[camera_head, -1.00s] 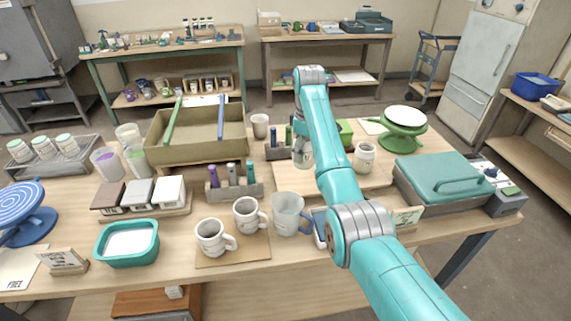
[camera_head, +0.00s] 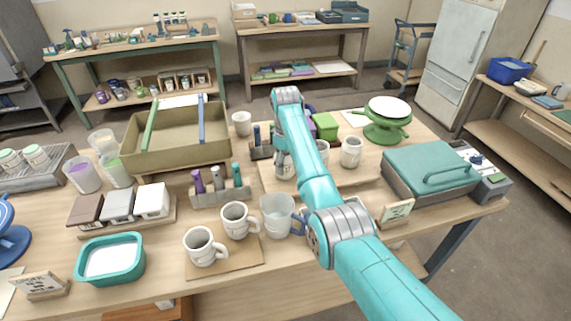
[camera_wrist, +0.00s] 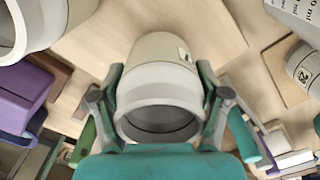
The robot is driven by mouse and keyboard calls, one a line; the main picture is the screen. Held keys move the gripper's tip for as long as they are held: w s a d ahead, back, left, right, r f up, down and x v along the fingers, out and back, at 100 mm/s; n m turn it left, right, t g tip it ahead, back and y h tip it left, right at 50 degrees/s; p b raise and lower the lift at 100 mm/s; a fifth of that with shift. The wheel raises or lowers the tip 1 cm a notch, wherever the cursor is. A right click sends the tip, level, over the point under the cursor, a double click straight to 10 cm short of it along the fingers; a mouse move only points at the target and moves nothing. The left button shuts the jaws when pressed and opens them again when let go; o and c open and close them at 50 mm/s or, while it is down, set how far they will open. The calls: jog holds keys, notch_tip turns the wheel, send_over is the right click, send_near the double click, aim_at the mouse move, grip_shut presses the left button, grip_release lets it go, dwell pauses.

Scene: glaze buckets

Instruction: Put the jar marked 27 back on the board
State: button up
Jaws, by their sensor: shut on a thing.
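My gripper (camera_head: 282,157) is shut on a pale grey-white jar (camera_head: 286,172), with a finger on each side of it. In the wrist view the held jar (camera_wrist: 160,85) fills the middle, its wide round rim towards the camera. A small label shows at its edge, but its number cannot be read. The pale wooden board (camera_head: 345,173) is on the table around and below the jar. I cannot tell whether the jar touches it. My arm hides part of the board.
A white jar (camera_head: 351,152) stands on the board to the right; another is partly behind my arm. A small block rack (camera_head: 261,148) is close behind the held jar. A marker rack (camera_head: 220,190) is to the left, a clear jug (camera_head: 277,215) in front, a teal-lidded box (camera_head: 430,170) far right.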

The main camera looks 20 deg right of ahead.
jog(key=shift+f, duration=0.3)
jog(key=shift+f, duration=0.1)
jog(key=o, duration=1.7)
